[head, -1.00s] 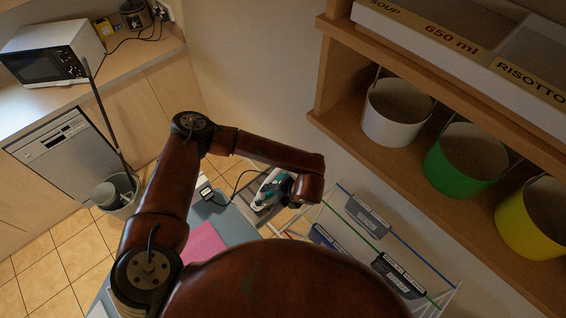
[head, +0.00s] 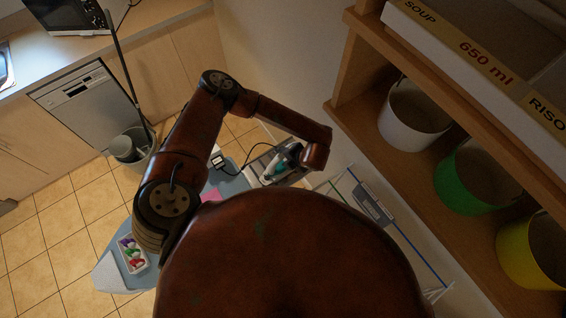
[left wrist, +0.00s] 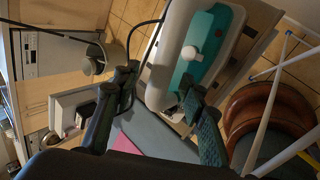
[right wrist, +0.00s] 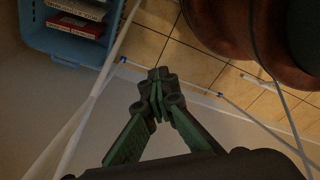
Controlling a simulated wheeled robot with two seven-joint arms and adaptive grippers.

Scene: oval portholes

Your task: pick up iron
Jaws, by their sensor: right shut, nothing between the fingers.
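The iron (head: 284,162), teal and white with a dark cord, is on a grey rest at the far end of the blue-grey ironing board (head: 232,186). In the left wrist view the iron (left wrist: 205,45) fills the upper middle, just beyond the fingertips. My left gripper (left wrist: 160,92) is open, and its right finger overlaps the iron's lower edge in the picture; I cannot tell whether it touches. In the head view my left gripper (head: 299,166) is mostly hidden at the iron's right side. My right gripper (right wrist: 158,80) is shut and empty, away from the iron.
A white drying rack (head: 402,236) stands right of the board. A wooden shelf (head: 375,130) with white, green and yellow pots is at right. A tray of coloured items (head: 132,254) lies on the board's near end. A bucket (head: 132,147) stands left. A blue crate (right wrist: 62,40) is near my right gripper.

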